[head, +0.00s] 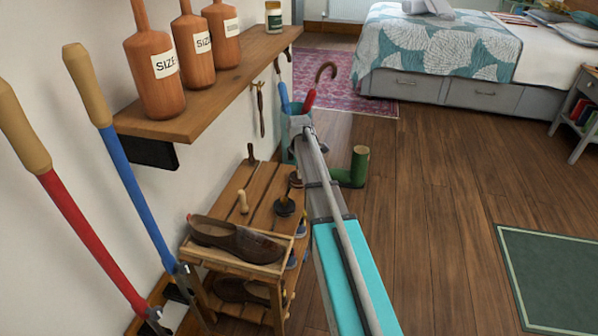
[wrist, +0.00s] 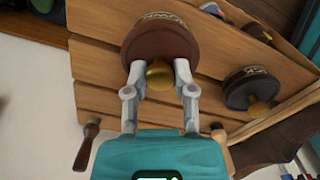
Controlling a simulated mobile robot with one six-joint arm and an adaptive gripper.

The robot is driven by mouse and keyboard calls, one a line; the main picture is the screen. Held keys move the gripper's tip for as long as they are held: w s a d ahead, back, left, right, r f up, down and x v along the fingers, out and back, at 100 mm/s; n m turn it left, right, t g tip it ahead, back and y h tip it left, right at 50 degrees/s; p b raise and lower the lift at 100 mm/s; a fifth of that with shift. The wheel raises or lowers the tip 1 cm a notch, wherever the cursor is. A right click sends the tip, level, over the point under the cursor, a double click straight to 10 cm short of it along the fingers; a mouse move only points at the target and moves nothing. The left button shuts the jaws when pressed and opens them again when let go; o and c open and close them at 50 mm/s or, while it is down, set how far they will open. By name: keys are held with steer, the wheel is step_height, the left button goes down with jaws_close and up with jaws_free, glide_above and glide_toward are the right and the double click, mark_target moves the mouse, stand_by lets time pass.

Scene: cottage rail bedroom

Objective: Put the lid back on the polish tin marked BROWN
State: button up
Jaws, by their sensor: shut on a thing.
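In the wrist view my gripper (wrist: 160,76) is shut on the brass knob of a round brown lid (wrist: 150,47). A pale lettered band (wrist: 163,17) shows beyond the lid's edge; I cannot read it. Whether the lid sits on a tin or is just above one, I cannot tell. A dark tin (wrist: 252,90) with its own brass knob stands to the right, also with a lettered band. In the head view the dark tin (head: 284,207) stands on the slatted rack, and my arm hides the gripper.
The slatted wooden rack (head: 262,182) also carries wooden-handled brushes (head: 243,201) and a brown shoe (head: 235,238). A wall shelf with bottles (head: 160,70) overhangs at left. Long-handled tools (head: 140,185) lean in front.

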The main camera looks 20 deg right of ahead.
steer(key=o, duration=0.9)
steer(key=shift+o, duration=0.4)
steer(key=o, duration=0.3)
steer(key=shift+r, duration=0.2)
steer(key=shift+r+p, duration=3.35)
steer(key=shift+p, duration=0.15)
steer(key=shift+c, duration=0.3)
